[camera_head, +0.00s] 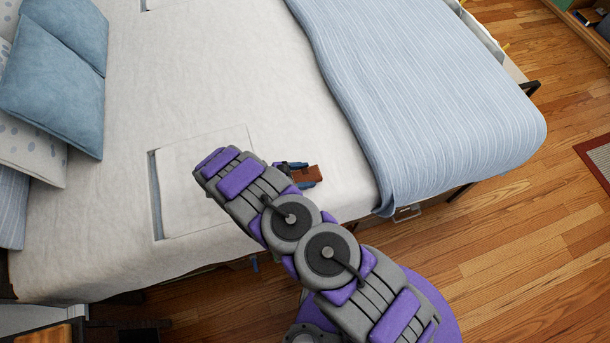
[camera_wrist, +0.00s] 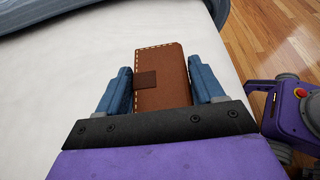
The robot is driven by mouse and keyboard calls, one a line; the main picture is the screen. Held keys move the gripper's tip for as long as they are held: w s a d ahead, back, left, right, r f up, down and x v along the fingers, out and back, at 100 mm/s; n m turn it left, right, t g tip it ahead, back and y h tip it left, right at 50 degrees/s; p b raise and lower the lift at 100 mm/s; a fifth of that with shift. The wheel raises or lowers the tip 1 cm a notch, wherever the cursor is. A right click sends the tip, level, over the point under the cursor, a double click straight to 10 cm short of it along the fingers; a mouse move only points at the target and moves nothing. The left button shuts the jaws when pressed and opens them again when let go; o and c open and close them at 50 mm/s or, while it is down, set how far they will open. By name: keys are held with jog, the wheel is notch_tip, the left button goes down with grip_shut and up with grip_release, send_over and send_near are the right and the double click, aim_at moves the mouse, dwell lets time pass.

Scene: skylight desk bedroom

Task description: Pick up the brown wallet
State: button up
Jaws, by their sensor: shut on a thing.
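The brown wallet (camera_wrist: 161,72) has pale stitching along its edges and a darker clasp tab. In the wrist view it lies between the two blue fingers of my gripper (camera_wrist: 162,88), which is shut on it. In the head view the wallet (camera_head: 307,173) shows just past my gripper (camera_head: 300,175), over the white bed cover near the bed's front edge. My arm hides part of the gripper there. I cannot tell whether the wallet touches the bed (camera_head: 230,60).
A striped blue blanket (camera_head: 430,90) covers the bed's right part. Blue pillows (camera_head: 52,85) are at the far left. Wooden floor (camera_head: 520,240) is open at the right.

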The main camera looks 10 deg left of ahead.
jog(key=shift+r, duration=0.1)
jog(key=shift+r, duration=0.65)
notch_tip(320, 180, up, 2)
jog(key=shift+r+p, duration=0.1)
jog(key=shift+p, duration=0.45)
jog(key=s+r+p, duration=0.1)
jog(key=s+p, duration=0.1)
jog(key=s, duration=1.4)
notch_tip(320, 180, up, 9)
jog(key=n+t+y, duration=0.1)
jog(key=n, duration=0.1)
send_over(304, 176)
jog(key=w+d+r+n+t+y, duration=0.2)
jog(key=w+d+r, duration=0.2)
jog(key=w+r, duration=0.95)
jog(key=w+d+r+n+t+y, duration=0.1)
jog(key=w+d+r, duration=0.2)
jog(key=d+r, duration=0.25)
jog(key=w+d+r+n+t+y, duration=0.1)
jog(key=w+d+r, duration=0.3)
jog(key=r, duration=0.3)
jog(key=s+d+r+n+y, duration=0.2)
jog(key=s+d+r, duration=0.1)
jog(key=d+r, duration=0.6)
jog(key=d, duration=0.3)
jog(key=shift+s+r+t+y, duration=0.15)
jog(key=shift+r+t+y, duration=0.15)
jog(key=shift+r, duration=0.05)
